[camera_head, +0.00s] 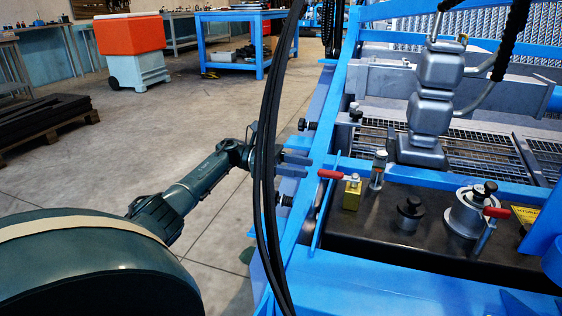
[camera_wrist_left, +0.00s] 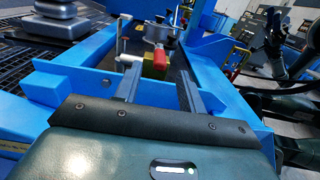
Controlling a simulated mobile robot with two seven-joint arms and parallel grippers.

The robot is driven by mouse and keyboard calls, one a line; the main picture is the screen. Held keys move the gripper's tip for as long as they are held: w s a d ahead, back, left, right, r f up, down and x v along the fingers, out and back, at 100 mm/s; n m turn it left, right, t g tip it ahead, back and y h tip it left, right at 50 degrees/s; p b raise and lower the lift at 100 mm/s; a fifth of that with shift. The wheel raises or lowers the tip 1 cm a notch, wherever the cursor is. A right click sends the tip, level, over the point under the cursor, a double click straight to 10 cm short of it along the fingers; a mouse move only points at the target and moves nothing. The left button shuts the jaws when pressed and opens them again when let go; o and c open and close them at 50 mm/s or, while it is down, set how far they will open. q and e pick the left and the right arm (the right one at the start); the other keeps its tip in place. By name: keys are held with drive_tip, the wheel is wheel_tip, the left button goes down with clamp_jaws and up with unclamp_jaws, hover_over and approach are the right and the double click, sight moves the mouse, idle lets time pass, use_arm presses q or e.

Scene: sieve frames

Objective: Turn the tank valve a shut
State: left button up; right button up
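A small valve with a yellow body (camera_head: 351,194) and a red lever (camera_head: 330,174) stands on the dark tank top (camera_head: 385,226). The lever points left toward my left gripper (camera_head: 309,167). That gripper is open and empty, just left of the lever tip, over the blue frame. In the left wrist view, the yellow body (camera_wrist_left: 148,71) and the red lever (camera_wrist_left: 160,61) show between the spread fingers (camera_wrist_left: 158,76), apparently beyond the tips. A second red lever (camera_head: 497,212) sits further right on the tank; no label tells which valve is a. My right gripper is not recognisable.
A blue frame rail (camera_head: 400,174) runs behind the valves, and black hoses (camera_head: 266,150) hang in front of my left wrist. A grey capped fitting (camera_head: 378,168) stands close beside the yellow valve. A black-knobbed plug (camera_head: 408,212) and filler neck (camera_head: 464,213) are further right.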

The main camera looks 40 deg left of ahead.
use_arm(q)
drive_tip(key=shift+v, duration=2.75)
use_arm(e)
drive_tip(key=shift+r+y, duration=0.25)
drive_tip(key=shift+y, duration=0.05)
drive_tip(key=shift+s, duration=0.15)
